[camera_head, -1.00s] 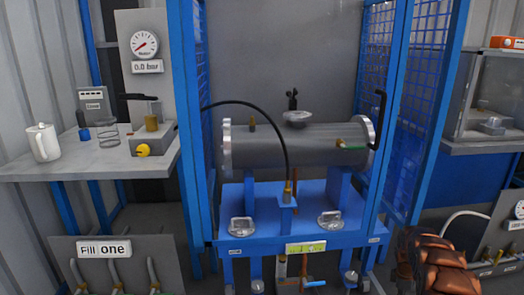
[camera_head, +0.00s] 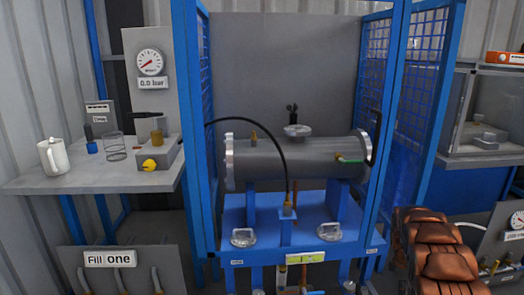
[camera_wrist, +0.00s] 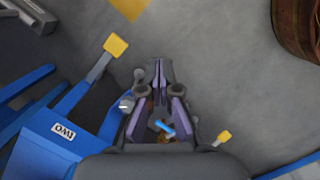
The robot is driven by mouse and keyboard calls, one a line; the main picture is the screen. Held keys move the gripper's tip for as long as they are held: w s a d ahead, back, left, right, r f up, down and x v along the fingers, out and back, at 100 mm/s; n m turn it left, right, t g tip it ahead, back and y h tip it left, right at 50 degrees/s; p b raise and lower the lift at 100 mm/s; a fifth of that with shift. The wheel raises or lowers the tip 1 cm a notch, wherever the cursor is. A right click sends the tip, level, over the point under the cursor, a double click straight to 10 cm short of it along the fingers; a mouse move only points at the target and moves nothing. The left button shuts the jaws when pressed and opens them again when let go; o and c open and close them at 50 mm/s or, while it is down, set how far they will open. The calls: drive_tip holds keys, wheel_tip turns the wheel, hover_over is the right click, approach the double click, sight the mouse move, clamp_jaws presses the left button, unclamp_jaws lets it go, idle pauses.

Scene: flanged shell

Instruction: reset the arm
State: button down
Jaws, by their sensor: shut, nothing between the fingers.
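My gripper (camera_wrist: 155,70) shows in the wrist view, its two purple-grey fingers meeting at the tips. It is shut and empty, above grey floor and beside a blue frame part labelled "two" (camera_wrist: 62,132). A small blue handle (camera_wrist: 166,128) shows between the fingers' lower parts, below them. The gripper cannot be made out in the head view. There the grey flanged shell (camera_head: 295,161) lies level on its blue stand (camera_head: 265,205) inside a blue cage. A black hose (camera_head: 279,140) arches in front of the shell.
A yellow pad (camera_wrist: 115,45) on a blue arm sits close left of the fingers, another yellow piece (camera_wrist: 224,137) to the right. Bare floor (camera_wrist: 215,50) lies beyond the fingertips.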

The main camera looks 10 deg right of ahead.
drive_tip(key=s+a+r+m+p, duration=0.2)
drive_tip(key=s+a+r+p, duration=0.3)
drive_tip(key=r, duration=0.7)
drive_tip(key=s+a+r+m+p, duration=0.2)
drive_tip(key=s+a+r+p, duration=0.2)
drive_tip(key=a+r, duration=0.6)
drive_tip(key=s+a+r+m+p, duration=0.2)
drive_tip(key=s+a+r+p, duration=0.2)
drive_tip(key=r, duration=1)
drive_tip(key=s+a+r+m+y+p, duration=0.1)
drive_tip(key=s+a+r+p, duration=0.5)
drive_tip(key=s, duration=0.7)
drive_tip(key=s+a+r+m+p, duration=0.2)
drive_tip(key=s+a+r+p, duration=0.5)
drive_tip(key=s+a+r, duration=0.3)
drive_tip(key=s+a, duration=0.2)
drive_tip(key=s, duration=0.1)
drive_tip(key=shift+y, duration=0.4)
drive_tip(key=shift+s, duration=0.1)
